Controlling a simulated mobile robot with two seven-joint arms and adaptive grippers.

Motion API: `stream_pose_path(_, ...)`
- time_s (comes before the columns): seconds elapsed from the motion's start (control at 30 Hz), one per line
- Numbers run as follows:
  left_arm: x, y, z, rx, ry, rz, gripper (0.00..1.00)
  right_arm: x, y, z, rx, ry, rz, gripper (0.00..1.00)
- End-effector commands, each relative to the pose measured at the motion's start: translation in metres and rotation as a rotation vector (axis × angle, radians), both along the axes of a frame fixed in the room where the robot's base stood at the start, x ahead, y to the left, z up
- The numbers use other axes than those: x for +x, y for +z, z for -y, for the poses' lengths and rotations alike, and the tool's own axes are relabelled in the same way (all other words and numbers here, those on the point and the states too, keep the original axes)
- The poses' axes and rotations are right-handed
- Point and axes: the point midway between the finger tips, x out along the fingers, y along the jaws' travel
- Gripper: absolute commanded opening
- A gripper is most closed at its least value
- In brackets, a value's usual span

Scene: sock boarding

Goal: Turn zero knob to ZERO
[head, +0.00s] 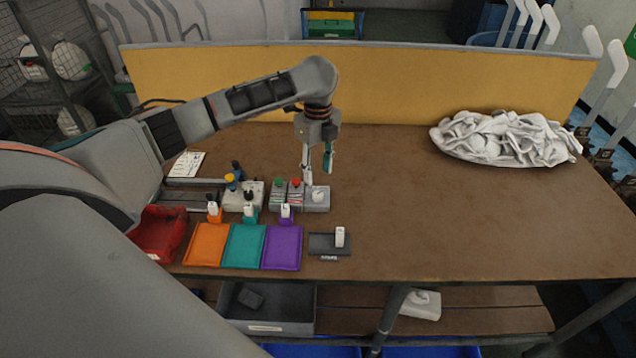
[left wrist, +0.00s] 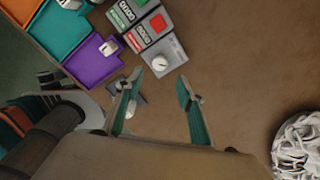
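The zero knob (head: 317,195) is a small white dial on a grey box at the right end of a row of control boxes. It also shows in the left wrist view (left wrist: 160,63), just beyond the fingertips, with its pointer mark too small to read. My left gripper (head: 317,176) points down above this box. In the left wrist view its two green-padded fingers (left wrist: 159,80) are spread apart with nothing between them. A gap to the knob is hard to judge from the head view. My right gripper is in neither view.
Boxes with a red button (head: 295,183) and a green button (head: 279,184) stand beside the knob box. Orange, teal and purple trays (head: 282,247) lie in front, near a dark stand (head: 322,244). A white sock pile (head: 505,138) lies right; the table between is clear.

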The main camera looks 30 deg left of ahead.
Motion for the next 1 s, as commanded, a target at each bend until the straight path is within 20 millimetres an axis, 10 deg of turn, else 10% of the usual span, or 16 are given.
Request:
stream_pose_path(0.3, 0.0, 0.037, 0.0, 0.001, -0.001, 0.0, 0.38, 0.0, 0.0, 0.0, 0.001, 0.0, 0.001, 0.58)
stream_pose_path(1.0, 0.0, 0.039, 0.0, 0.0, -0.001, -0.001, 0.38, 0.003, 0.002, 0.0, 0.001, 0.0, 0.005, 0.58)
